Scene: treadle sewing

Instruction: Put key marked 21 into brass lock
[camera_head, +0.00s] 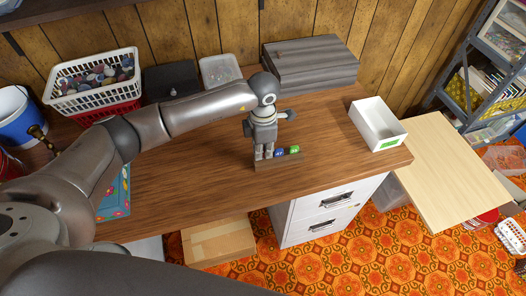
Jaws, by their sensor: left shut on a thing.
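My left gripper (264,156) points down at the desk, fingers close together, at the left end of a low wooden block (290,162). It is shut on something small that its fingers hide. Just right of the fingers, a blue tag (279,153) and a green tag (294,150) stand on the block. Their marks are too small to read, so I cannot tell which key is 21. I cannot make out a brass lock for certain. My right gripper is not in view.
The wooden desk (200,180) carries a white open box (376,126) with a green label to the right, and a grey wooden case (310,65) behind. A white basket (95,80) and a dark box (170,82) stand at the back left. The desk between block and white box is clear.

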